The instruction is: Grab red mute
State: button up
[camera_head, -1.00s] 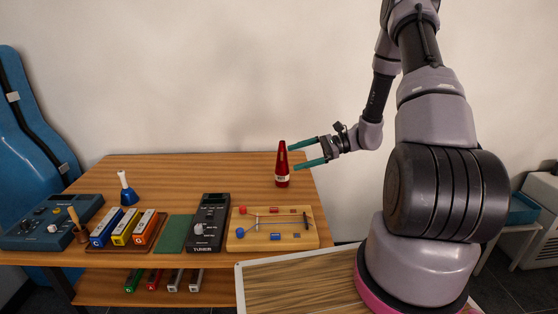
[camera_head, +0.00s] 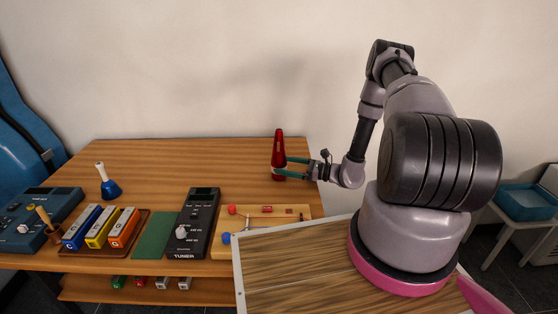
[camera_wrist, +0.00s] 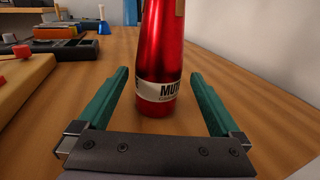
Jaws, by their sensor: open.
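The red mute (camera_head: 278,150) stands upright near the back right of the wooden table. It is a tapered shiny red cone with a pale label band near its base. In the wrist view the mute (camera_wrist: 162,55) is straight ahead, its lower part between or just beyond my two green fingertips; its top is cut off by the frame. My gripper (camera_head: 284,168) reaches it from the right, low over the table. The fingers (camera_wrist: 160,88) are open, one on each side of the mute, with a visible gap to it on both sides.
A wooden board with mallets (camera_head: 262,222), a black tuner (camera_head: 197,222), a green mat (camera_head: 155,235), coloured chime bars (camera_head: 103,228) and a blue bell (camera_head: 110,189) lie left and in front. The table (camera_head: 190,160) around the mute is clear. A pale wall stands behind.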

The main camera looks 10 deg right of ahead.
aim_at(272, 163)
jog(key=shift+x, duration=2.9)
jog(key=c, duration=1.4)
jog(key=shift+r, duration=0.1)
